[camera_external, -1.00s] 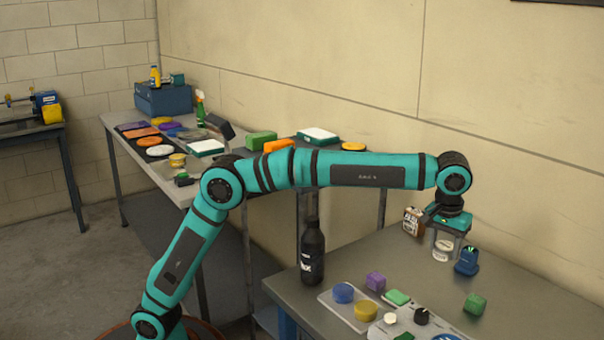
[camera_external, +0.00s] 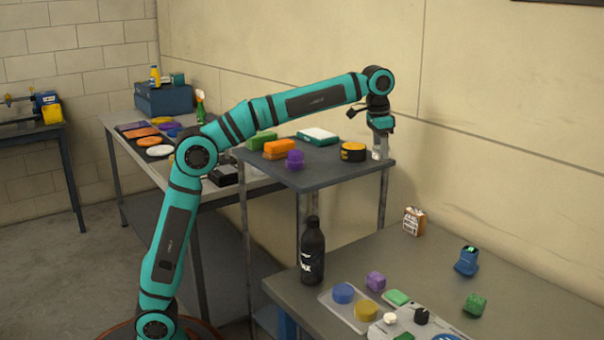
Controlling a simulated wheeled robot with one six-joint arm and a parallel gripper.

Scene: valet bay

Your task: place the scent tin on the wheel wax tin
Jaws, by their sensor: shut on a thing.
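My gripper (camera_external: 380,140) is at the right end of the raised grey shelf, pointing down. It is shut on a small pale tin, which looks like the scent tin (camera_external: 377,155); the fingers hide part of it. A black tin with a yellow band and top, which looks like the wheel wax tin (camera_external: 353,152), stands on the shelf just left of the gripper. The held tin is beside it, not over it. I cannot tell how high the held tin is above the shelf.
The shelf (camera_external: 325,177) also holds a purple block (camera_external: 294,160), an orange block (camera_external: 278,149) and a white-topped box (camera_external: 318,136). A black bottle (camera_external: 313,250) stands on the lower front table, with several small items to its right. The shelf's front middle is clear.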

